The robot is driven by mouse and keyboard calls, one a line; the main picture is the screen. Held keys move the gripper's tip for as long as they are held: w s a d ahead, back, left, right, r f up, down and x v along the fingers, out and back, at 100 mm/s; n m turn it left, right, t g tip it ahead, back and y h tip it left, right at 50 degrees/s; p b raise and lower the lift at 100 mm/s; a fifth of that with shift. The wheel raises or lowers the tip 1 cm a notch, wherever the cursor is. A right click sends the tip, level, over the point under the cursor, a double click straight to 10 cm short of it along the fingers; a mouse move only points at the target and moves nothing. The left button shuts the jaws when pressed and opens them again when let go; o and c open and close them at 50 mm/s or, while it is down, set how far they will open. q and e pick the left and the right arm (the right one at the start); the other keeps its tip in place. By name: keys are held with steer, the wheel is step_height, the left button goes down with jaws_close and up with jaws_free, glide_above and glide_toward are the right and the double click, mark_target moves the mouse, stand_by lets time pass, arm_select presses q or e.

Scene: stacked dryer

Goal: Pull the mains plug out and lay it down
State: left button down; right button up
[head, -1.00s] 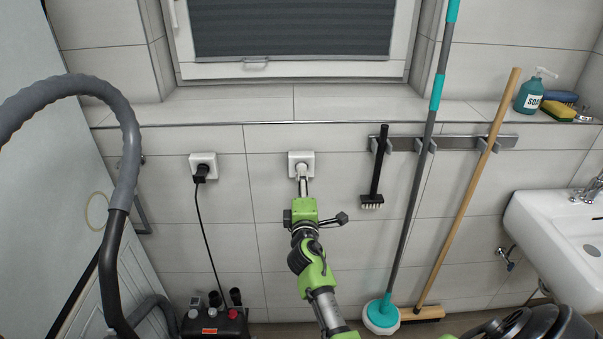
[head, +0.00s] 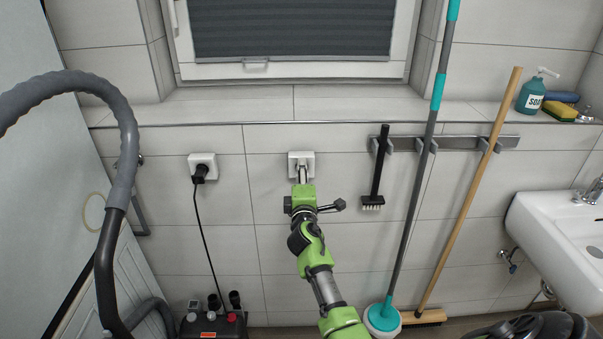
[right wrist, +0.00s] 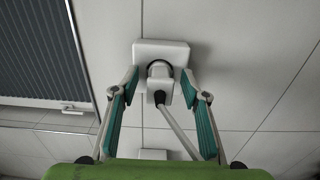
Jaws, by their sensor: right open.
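A white plug (right wrist: 161,92) with a grey cable (right wrist: 180,125) sits in a white wall socket (right wrist: 160,51) in the right wrist view. In the head view this socket (head: 294,158) is in the middle of the tiled wall, and the gripper mostly hides the plug. My right gripper (head: 303,174) is in front of it, open, with one finger on each side of the plug and visible gaps between. A second socket (head: 207,160) to the left holds a black plug (head: 199,175) with a black cable. My left gripper is not in view.
A black appliance (head: 213,326) stands below left, with a grey hose (head: 128,150) arching above. A brush (head: 378,165), mop (head: 412,190) and broom (head: 468,195) hang right of the socket. A sink (head: 560,225) is far right. The sill (head: 230,108) is clear in its middle.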

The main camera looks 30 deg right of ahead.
stand_by(0.9)
jaws_close()
steer(key=shift+s+a+f, duration=0.1)
steer(key=shift+s+a, duration=0.1)
steer(key=shift+s, duration=0.1)
steer(key=shift+p+v, duration=0.5)
steer(key=shift+v, duration=2.15)
